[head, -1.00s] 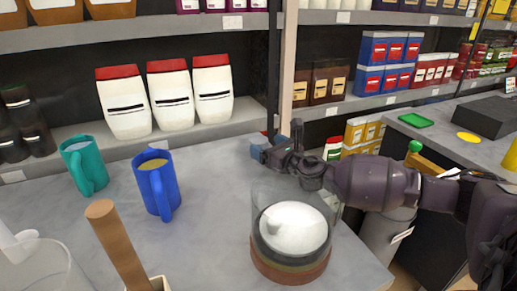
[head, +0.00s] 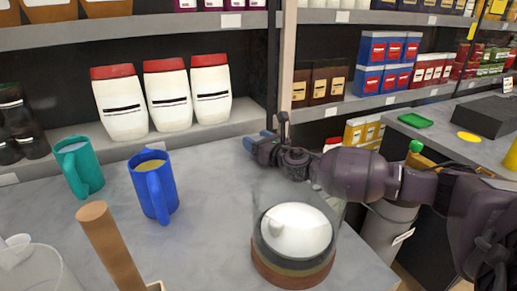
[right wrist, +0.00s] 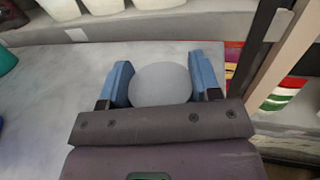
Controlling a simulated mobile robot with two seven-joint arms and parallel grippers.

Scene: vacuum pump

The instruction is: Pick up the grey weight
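A smooth, round, pale grey object that looks like the grey weight (right wrist: 160,86) shows in the right wrist view, between the two blue fingers of my right gripper (right wrist: 161,66). The fingers stand wide apart, one on each side of it. Its edges come very close to both fingers, and I cannot tell whether they touch. In the head view my right gripper (head: 262,141) reaches over the back right of the grey table. The weight cannot be made out there, against the gripper and the grey surface. My left gripper is not in view.
A clear jar with a white object inside (head: 294,238) stands close in front of my right arm. A blue mug (head: 155,187) and a green mug (head: 80,168) stand at left. White red-topped containers (head: 166,98) line the shelf behind. The table's middle (head: 215,170) is clear.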

